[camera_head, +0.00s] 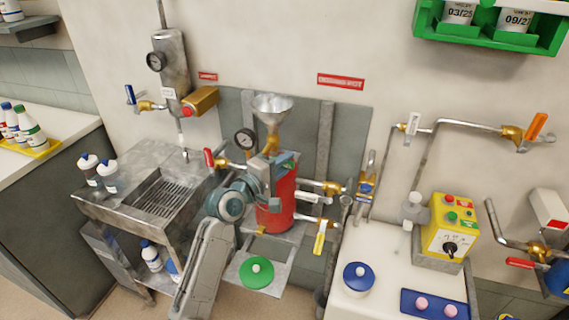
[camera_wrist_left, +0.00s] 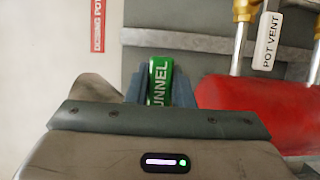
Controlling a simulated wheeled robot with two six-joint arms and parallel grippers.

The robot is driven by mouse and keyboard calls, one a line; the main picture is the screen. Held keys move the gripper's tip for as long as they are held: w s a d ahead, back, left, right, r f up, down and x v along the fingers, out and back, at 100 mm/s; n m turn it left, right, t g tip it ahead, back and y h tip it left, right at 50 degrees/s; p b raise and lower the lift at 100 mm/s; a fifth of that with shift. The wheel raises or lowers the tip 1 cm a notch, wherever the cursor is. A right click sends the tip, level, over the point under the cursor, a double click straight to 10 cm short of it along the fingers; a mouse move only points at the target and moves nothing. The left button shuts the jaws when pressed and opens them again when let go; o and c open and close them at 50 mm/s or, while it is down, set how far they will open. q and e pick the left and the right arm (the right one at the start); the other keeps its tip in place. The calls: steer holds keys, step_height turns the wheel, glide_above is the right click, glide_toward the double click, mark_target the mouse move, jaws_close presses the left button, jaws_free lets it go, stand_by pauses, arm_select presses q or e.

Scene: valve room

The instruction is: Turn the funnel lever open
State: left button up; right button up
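The steel funnel (camera_head: 272,104) stands on a brass neck above the red pot (camera_head: 276,213). The green funnel lever (camera_wrist_left: 160,82), with "UNNEL" readable on it, lies between the fingers of my left gripper (camera_wrist_left: 161,88) in the wrist view. The fingers appear to press on both its sides. In the head view my left gripper (camera_head: 277,172) is in front of the pot's top, just below the funnel, and hides most of the lever and its valve. My right gripper is not in view.
A red-handled valve (camera_head: 209,158) and gauge (camera_head: 245,138) are close left of the gripper. A white lever (camera_head: 313,198) and yellow lever (camera_head: 320,238) stick out at the pot's right. The wrist view shows the "POT VENT" lever (camera_wrist_left: 268,40). A steel sink (camera_head: 160,190) stands left.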

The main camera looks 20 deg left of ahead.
arm_select(q)
jaws_close()
